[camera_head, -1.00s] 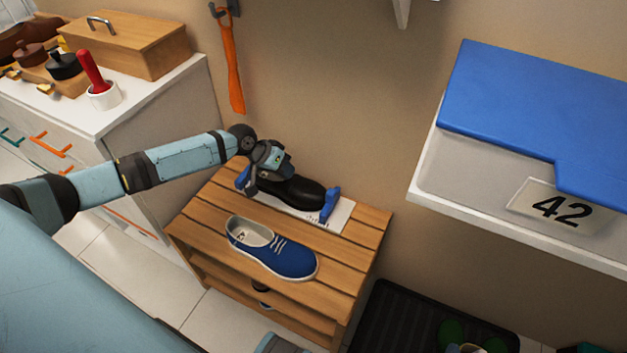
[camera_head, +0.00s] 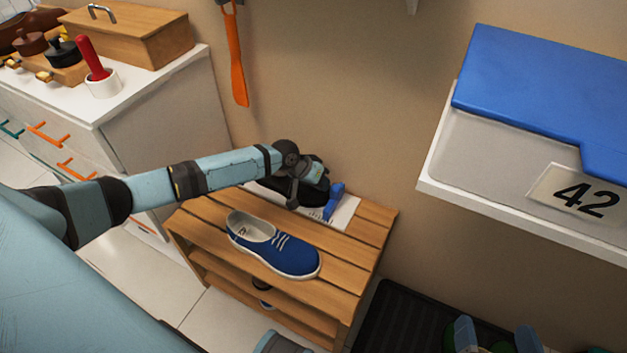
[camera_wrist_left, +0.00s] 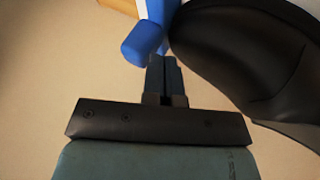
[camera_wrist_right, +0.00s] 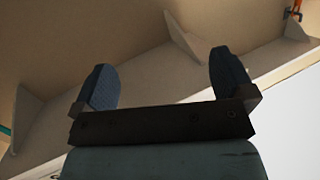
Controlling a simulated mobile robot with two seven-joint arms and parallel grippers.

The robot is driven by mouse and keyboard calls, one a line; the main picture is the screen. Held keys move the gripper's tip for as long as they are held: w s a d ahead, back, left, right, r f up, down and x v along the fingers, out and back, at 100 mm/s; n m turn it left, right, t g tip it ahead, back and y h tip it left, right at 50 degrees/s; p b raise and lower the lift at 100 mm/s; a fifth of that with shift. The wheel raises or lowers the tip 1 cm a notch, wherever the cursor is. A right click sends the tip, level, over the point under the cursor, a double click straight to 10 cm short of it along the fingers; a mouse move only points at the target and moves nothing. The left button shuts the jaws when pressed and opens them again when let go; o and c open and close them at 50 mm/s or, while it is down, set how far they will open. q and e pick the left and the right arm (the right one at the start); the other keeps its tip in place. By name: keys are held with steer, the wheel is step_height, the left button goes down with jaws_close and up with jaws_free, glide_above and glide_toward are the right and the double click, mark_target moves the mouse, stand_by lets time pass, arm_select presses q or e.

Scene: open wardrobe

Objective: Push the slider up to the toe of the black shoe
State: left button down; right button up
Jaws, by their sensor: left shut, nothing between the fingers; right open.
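The black shoe (camera_head: 285,190) stands on a white board (camera_head: 345,213) on top of the slatted wooden rack, largely hidden by my left arm. The blue slider (camera_head: 334,203) stands upright at the shoe's toe end; I cannot tell whether they touch. In the left wrist view the slider (camera_wrist_left: 146,44) is at the top, left of the dark shoe (camera_wrist_left: 245,50). My left gripper (camera_head: 318,186) is shut and empty over the toe end, its fingertips (camera_wrist_left: 163,62) close beside the slider; contact is unclear. My right gripper (camera_head: 496,338) is open and empty at the bottom; its fingers show in the right wrist view (camera_wrist_right: 163,82).
A blue shoe (camera_head: 273,246) stands on the rack (camera_head: 340,265) in front of the board. A white shelf with a blue lid (camera_head: 550,95) and a "42" label juts out at the right. A black tray (camera_head: 400,320) lies below. A white drawer cabinet (camera_head: 165,105) stands at the left.

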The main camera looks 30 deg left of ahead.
stand_by(0.3)
steer(key=f, duration=0.1)
steer(key=d+f+g+p, duration=0.1)
steer(key=s+f+h, duration=0.1)
steer(key=shift+d+g+p, duration=0.25)
steer(key=shift+g+p, duration=0.05)
steer(key=shift+p, duration=0.05)
